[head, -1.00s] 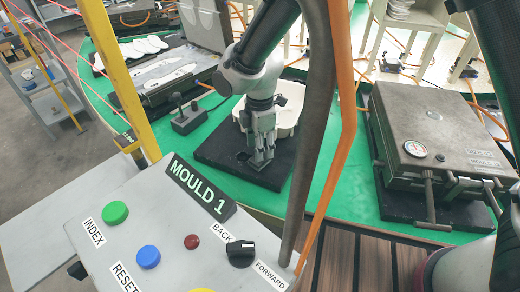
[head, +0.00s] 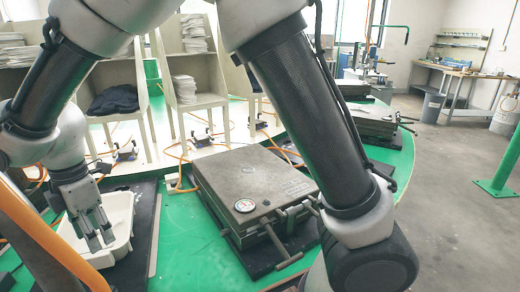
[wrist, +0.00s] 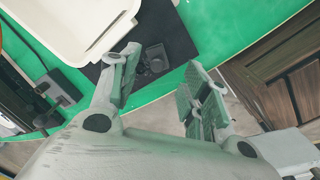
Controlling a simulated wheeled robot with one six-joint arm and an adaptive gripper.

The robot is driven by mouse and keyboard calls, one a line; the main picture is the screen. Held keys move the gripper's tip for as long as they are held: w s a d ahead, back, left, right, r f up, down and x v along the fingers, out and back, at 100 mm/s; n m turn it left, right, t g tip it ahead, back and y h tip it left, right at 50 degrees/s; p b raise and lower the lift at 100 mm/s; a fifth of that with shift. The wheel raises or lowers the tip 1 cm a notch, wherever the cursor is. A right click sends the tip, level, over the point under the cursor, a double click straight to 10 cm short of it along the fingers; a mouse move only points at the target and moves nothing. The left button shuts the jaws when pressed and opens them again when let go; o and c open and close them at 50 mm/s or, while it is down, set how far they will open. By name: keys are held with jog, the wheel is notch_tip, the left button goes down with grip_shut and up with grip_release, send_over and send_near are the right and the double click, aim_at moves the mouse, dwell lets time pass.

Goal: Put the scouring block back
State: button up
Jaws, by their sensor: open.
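My gripper (head: 98,240) is open and empty, pointing down by the white tray at the left of the head view. In the wrist view my gripper (wrist: 165,82) has its two fingers well apart. A small dark grey block (wrist: 154,58), which may be the scouring block, lies on the black mat (wrist: 178,42) beside the white tray (wrist: 62,22). It shows beyond the fingertips, close to the left finger, and its lower part is partly hidden. In the head view I cannot make out this block. The white tray (head: 118,222) stands on the black mat there.
A closed metal mould (head: 250,185) with a gauge and handles sits right of the tray on the green table (head: 190,245). White racks (head: 195,105) with stacked insoles and orange hoses lie behind. In the wrist view a dark control box (wrist: 60,88) stands at the left.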

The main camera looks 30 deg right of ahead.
jog(key=w+d+r+m, duration=0.2)
jog(key=d+r+m, duration=0.15)
jog(key=d, duration=0.55)
jog(key=w+d+r+m+t+y, duration=0.1)
jog(key=d+r+m, duration=0.2)
jog(key=d+r, duration=0.35)
jog(key=w+d+r+m, duration=0.2)
jog(key=d+m, duration=0.2)
jog(key=d, duration=0.6)
jog(key=s+d+r+m+t, duration=0.1)
jog(key=s+d+m, duration=0.5)
jog(key=d, duration=0.5)
jog(key=s+d+r+m+t+h, duration=0.1)
jog(key=s+d+m+t, duration=0.1)
jog(key=s+d+m, duration=0.5)
jog(key=s+d, duration=0.3)
jog(key=d, duration=0.2)
jog(key=shift+r, duration=0.2)
jog(key=shift+d+m, duration=0.1)
jog(key=shift+m, duration=0.15)
